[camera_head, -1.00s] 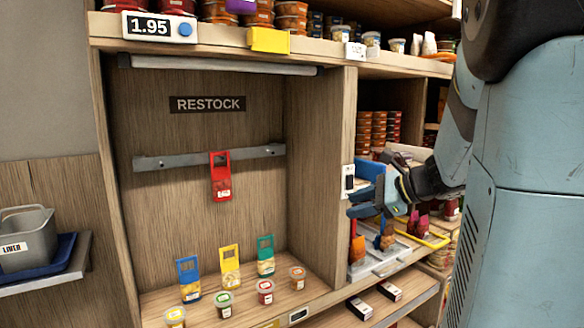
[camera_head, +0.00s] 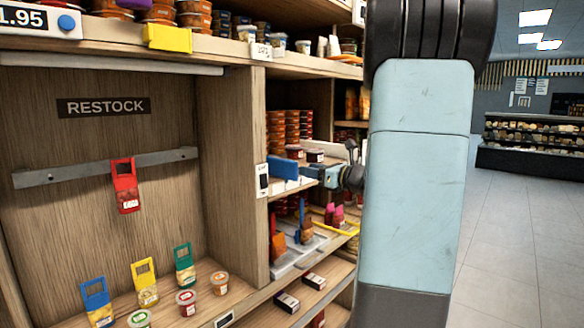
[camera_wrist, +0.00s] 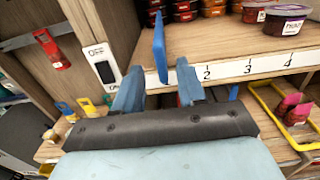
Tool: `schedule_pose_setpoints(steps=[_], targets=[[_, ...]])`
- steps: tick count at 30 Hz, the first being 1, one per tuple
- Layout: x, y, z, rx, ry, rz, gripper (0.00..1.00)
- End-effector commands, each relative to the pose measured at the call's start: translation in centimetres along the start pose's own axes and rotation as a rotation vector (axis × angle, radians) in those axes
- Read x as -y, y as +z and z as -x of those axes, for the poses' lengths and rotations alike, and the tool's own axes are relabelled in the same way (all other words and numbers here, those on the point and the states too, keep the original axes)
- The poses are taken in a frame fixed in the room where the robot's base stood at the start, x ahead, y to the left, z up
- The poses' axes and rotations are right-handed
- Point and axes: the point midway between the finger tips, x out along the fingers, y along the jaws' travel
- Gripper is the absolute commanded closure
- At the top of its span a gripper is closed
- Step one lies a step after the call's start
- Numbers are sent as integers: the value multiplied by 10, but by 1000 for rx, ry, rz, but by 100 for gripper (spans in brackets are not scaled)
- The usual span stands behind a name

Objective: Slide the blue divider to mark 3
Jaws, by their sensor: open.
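The blue divider (camera_wrist: 160,48) stands upright at the front edge of a shelf in the wrist view, left of the printed marks. It also shows as a blue patch in the head view (camera_head: 283,166). My gripper (camera_wrist: 158,74) is open, its fingers on either side of the divider's lower part in the picture. Gaps show on both sides, and I cannot tell how far the divider reaches between them. Mark 3 (camera_wrist: 249,67) is on the white strip to the right, between mark 2 (camera_wrist: 207,73) and mark 4 (camera_wrist: 290,58). No mark 1 is visible.
A wooden upright with an OFF switch (camera_wrist: 104,68) stands close left of my gripper. Dark jars (camera_wrist: 283,20) sit on the shelf at right, above mark 4. Stacked tubs (camera_head: 283,130) stand further back. The shelf board between divider and jars is clear. A yellow frame (camera_wrist: 280,125) lies below.

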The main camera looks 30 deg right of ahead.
Motion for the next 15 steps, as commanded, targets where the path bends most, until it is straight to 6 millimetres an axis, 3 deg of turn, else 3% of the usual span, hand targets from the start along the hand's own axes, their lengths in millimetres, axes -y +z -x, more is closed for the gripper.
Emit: schedule_pose_setpoints(steps=[9, 15], targets=[[-1, 0, -55, 0, 3, 0, 60], [0, 0, -77, -1, 2, 0, 60]])
